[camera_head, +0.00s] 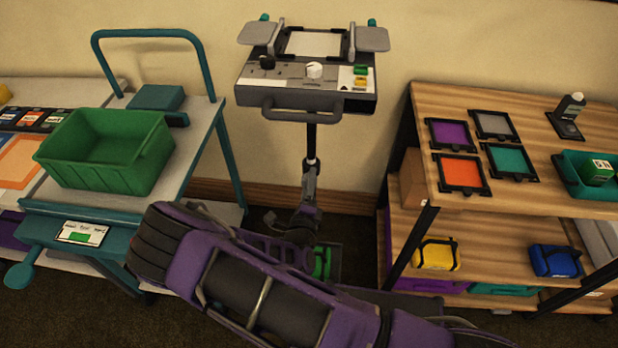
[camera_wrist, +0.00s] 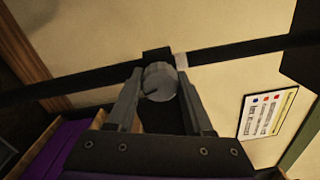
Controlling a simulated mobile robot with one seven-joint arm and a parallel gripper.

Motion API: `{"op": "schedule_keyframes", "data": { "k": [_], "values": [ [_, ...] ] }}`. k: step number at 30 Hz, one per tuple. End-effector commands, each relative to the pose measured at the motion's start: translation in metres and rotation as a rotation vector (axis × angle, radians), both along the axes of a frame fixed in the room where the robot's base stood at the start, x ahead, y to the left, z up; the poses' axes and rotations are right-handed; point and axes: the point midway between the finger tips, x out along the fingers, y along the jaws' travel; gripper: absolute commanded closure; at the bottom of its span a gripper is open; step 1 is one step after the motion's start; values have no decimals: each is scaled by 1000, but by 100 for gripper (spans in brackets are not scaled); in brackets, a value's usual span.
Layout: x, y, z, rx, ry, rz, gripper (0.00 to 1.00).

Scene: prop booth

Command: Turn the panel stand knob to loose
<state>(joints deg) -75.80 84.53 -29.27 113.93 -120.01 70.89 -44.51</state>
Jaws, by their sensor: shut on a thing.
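The panel stand (camera_head: 350,99) stands at the back centre in the head view, its grey control panel on top of a thin black pole (camera_head: 311,136). In the wrist view the pole (camera_wrist: 232,52) crosses the picture, with a dark clamp and a light collar on it. The round grey stand knob (camera_wrist: 159,80) sits at the clamp, between the two fingers of my gripper (camera_wrist: 160,76), which is shut on it. In the head view my gripper (camera_head: 310,172) is at the pole below the panel. The knob cannot be made out there. No readable loose or tight mark shows.
A teal cart with a green bin (camera_head: 108,150) stands at the left. A wooden shelf (camera_head: 440,110) with coloured frames stands at the right. The wall is close behind the stand. A white card with coloured marks (camera_wrist: 267,114) shows in the wrist view.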

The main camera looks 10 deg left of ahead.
Motion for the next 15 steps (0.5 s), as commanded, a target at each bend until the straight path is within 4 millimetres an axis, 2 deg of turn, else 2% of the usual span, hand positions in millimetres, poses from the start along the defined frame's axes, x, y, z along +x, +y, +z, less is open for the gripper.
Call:
{"op": "schedule_keyframes", "data": {
  "k": [6,15],
  "values": [
    [-1,-1,0,-195,-8,1,100],
    [-1,-1,0,-392,-19,0,100]
  ]
}}
